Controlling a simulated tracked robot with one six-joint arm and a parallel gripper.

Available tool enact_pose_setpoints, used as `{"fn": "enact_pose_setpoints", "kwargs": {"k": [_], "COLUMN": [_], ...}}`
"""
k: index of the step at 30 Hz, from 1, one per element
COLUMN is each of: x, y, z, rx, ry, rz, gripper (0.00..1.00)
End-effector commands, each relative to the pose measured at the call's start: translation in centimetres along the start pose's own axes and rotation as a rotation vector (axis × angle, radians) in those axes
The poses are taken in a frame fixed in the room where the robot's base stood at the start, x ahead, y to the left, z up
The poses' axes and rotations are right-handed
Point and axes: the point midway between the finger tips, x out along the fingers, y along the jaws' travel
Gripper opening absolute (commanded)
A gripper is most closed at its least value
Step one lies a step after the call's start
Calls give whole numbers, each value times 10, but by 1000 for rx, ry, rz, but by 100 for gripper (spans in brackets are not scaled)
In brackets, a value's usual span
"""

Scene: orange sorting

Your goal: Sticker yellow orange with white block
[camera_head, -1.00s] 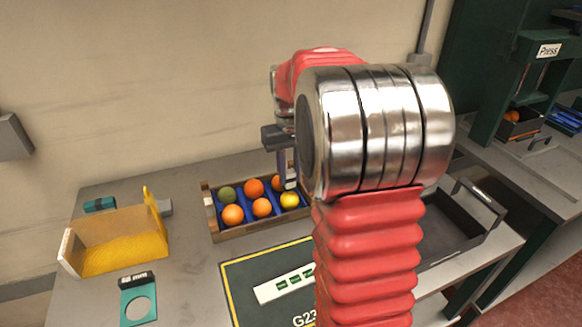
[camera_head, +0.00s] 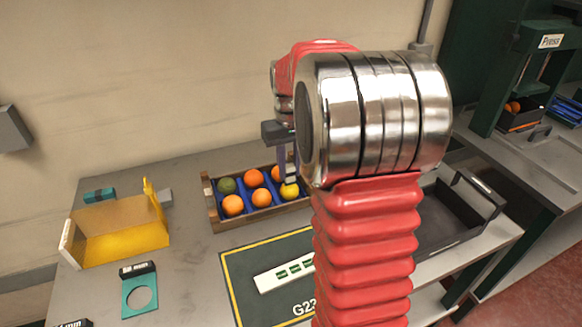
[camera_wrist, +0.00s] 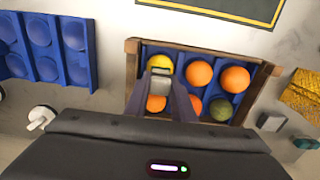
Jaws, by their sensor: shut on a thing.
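The yellow orange (camera_head: 289,191) sits in the near right compartment of the wooden crate (camera_head: 214,215). It also shows in the wrist view (camera_wrist: 160,63), partly covered by the block. My gripper (camera_head: 288,171) points down over it, shut on the small white block (camera_wrist: 160,81). The block is at the top of the yellow orange. I cannot tell whether they touch. The fingers (camera_wrist: 161,88) hide part of the orange below them in the wrist view.
The crate's blue insert also holds several oranges (camera_head: 233,205) and a green one (camera_head: 227,185). A yellow-floored tray (camera_head: 120,240) and a teal ring gauge (camera_head: 139,293) lie left. A dark mat (camera_head: 240,280) is in front; a black tray (camera_head: 450,240) stands right.

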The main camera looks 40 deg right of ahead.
Motion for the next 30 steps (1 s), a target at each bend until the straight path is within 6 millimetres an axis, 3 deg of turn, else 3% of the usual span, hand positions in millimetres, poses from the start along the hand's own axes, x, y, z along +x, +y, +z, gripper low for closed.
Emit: {"fn": "enact_pose_setpoints", "kwargs": {"k": [30], "x": [8], "y": [0], "z": [0], "rx": [1], "ry": [-1], "rz": [0], "gripper": [0]}}
